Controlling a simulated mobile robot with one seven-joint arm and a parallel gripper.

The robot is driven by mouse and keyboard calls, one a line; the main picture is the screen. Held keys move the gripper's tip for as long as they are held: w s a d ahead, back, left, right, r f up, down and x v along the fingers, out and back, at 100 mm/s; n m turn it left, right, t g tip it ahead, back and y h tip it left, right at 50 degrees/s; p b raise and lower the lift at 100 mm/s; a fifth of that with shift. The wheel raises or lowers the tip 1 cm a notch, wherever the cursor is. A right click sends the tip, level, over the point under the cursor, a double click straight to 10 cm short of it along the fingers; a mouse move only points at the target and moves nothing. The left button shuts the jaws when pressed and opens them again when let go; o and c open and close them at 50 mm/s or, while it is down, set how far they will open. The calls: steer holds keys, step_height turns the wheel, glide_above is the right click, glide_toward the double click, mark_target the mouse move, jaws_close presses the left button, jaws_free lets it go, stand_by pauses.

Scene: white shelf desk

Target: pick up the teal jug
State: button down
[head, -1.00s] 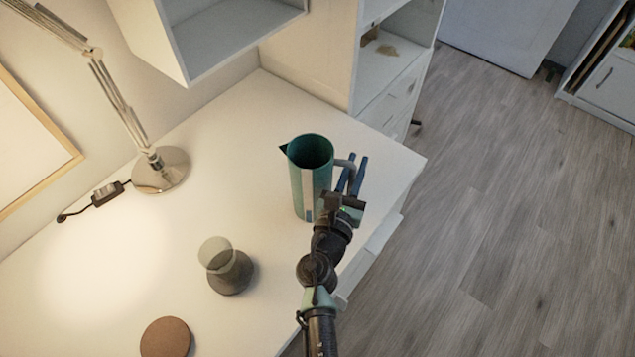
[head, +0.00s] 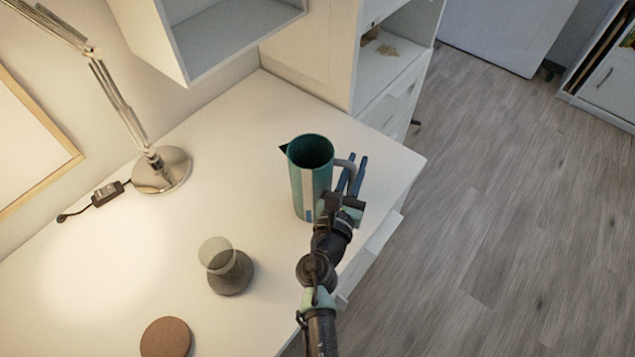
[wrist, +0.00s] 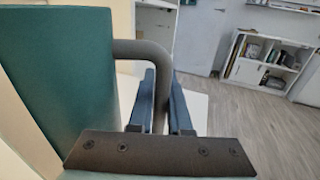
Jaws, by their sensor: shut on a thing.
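The teal jug (head: 310,180) stands upright on the white desk, with its spout to the left and its grey handle to the right. In the wrist view its teal body (wrist: 62,75) fills the left side and its grey handle (wrist: 158,58) curves down between my fingers. My gripper (head: 356,165) is at the jug's right side. Its two blue fingers, also in the wrist view (wrist: 160,88), are closed around the handle, one on each side. The lower end of the handle is hidden behind the dark gripper plate.
A grey glass carafe (head: 232,272) stands left of my arm. A round brown coaster (head: 166,338) lies at the front. A lamp base (head: 162,170) stands at the back left. A shelf unit (head: 385,75) rises behind the jug. The desk's right edge is close to my gripper.

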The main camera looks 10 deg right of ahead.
steer(key=shift+r, duration=0.25)
